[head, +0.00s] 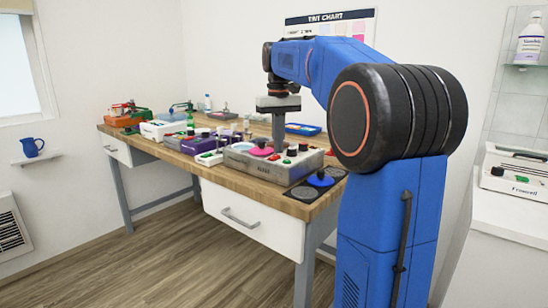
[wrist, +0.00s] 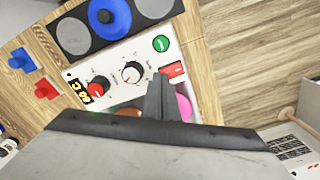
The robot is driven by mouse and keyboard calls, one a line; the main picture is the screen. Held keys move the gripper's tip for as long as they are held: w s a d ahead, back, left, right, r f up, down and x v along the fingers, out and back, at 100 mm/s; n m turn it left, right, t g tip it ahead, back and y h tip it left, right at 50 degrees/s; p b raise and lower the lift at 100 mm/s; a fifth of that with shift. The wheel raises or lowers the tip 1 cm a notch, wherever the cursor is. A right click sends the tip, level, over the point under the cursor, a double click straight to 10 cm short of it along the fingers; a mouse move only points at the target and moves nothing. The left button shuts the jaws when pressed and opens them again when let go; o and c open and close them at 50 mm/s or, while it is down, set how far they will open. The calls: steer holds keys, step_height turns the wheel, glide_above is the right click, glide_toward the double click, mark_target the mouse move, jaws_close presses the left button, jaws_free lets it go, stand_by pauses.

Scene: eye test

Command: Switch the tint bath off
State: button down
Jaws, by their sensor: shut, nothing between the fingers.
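My gripper (wrist: 159,80) is shut and empty, pointing down over the panel. Its tips appear right beside the red switch; I cannot tell whether they touch.
A dark mat with a blue lid (head: 320,179) lies at the table's near corner. Other coloured devices crowd the table, including a purple one (head: 199,146) and a white one (head: 160,129). A blue tray (head: 303,129) lies behind. Bare wood (wrist: 240,50) shows beside the panel.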

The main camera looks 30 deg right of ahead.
steer(key=shift+f, duration=0.3)
stand_by(0.4)
step_height(320, 180, up, 7)
stand_by(0.9)
stand_by(0.4)
steer(key=s+a+f+n+t, duration=0.1)
steer(key=s+a+f, duration=0.45)
steer(key=s, duration=0.25)
steer(key=s+a+f+t, duration=0.1)
steer(key=s+a+f, duration=0.45)
steer(key=s, duration=0.25)
steer(key=s+a+f+t, duration=0.1)
steer(key=s+a+f, duration=0.1)
steer(key=s+f, duration=0.5)
steer(key=s+a+f+n+t, duration=0.1)
steer(key=s+a+f, duration=0.1)
steer(key=s+f, duration=0.5)
step_height(320, 180, down, 5)
steer(key=shift+a+f+t, duration=0.15)
steer(key=shift+a+t, duration=0.25)
steer(key=shift+s, duration=0.1)
